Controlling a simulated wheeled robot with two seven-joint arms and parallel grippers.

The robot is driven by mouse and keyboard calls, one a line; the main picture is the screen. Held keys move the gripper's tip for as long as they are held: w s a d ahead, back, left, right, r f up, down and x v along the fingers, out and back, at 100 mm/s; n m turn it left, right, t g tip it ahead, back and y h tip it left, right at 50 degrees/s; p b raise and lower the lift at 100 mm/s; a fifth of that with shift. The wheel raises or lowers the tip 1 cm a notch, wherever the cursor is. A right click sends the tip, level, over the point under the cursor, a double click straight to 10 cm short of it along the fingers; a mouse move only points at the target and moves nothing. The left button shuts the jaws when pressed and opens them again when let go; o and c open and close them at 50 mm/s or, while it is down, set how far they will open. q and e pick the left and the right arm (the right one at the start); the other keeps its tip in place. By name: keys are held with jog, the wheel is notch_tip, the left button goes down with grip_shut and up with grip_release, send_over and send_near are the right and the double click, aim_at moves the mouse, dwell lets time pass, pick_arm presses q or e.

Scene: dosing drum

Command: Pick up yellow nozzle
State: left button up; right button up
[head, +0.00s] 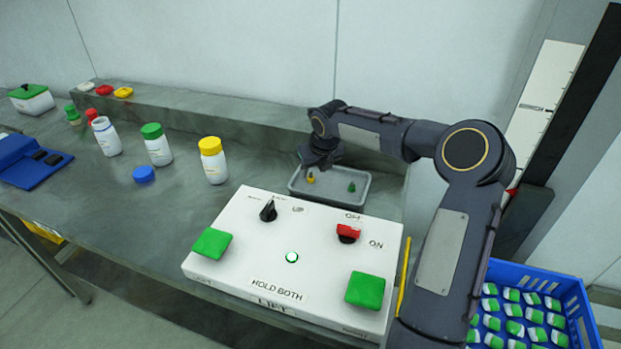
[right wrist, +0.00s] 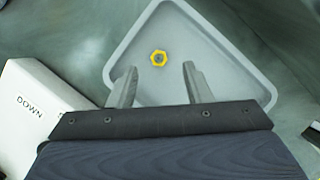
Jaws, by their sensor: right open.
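The yellow nozzle (head: 310,177) stands in the left part of a small grey tray (head: 330,203) behind the white control box. My right gripper (head: 316,166) is over the tray, pointing down. Its two fingers (right wrist: 160,68) are open and empty, and the nozzle shows between and just beyond their tips. How high they are above it I cannot tell. My left gripper is not in view.
A green nozzle (head: 351,187) stands in the same tray, to the right. The white control box (head: 232,263) with green buttons is in front of the tray. A yellow-capped bottle (head: 212,161) stands to the left. A blue crate (head: 525,271) is at lower right.

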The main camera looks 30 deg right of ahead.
aim_at(312, 177)
jog(key=x, duration=0.3)
jog(key=shift+w+f, duration=0.1)
jog(key=shift+f, duration=0.05)
jog(key=shift+c, duration=0.4)
grip_shut()
